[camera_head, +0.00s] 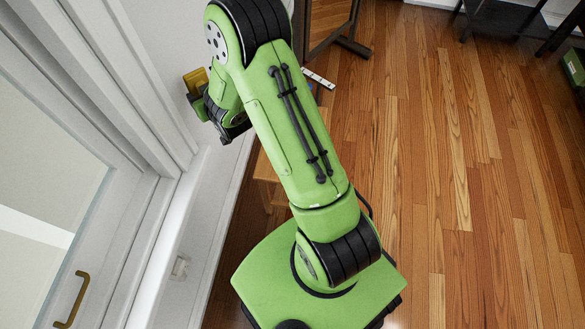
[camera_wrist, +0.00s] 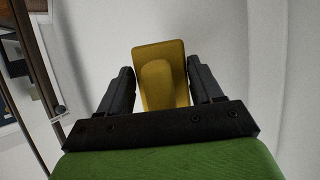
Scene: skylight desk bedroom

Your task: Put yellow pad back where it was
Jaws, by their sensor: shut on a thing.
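The yellow pad (camera_wrist: 160,74) is a mustard-yellow block with a rounded recess in its face. In the wrist view it stands between the two black fingers of my gripper (camera_wrist: 161,92), which is shut on it. In the head view the pad (camera_head: 194,79) shows at the upper left, beside the white wall. My gripper (camera_head: 199,98) is partly hidden there behind my green arm. Pale, plain surface lies behind the pad in the wrist view. I cannot tell whether the pad touches it.
A white window frame (camera_head: 150,110) and white wall run along the left. A wooden piece of furniture (camera_head: 268,182) is partly hidden behind my arm. A dark-framed stand (camera_head: 333,25) is at the top. The wooden floor (camera_head: 460,200) on the right is mostly clear.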

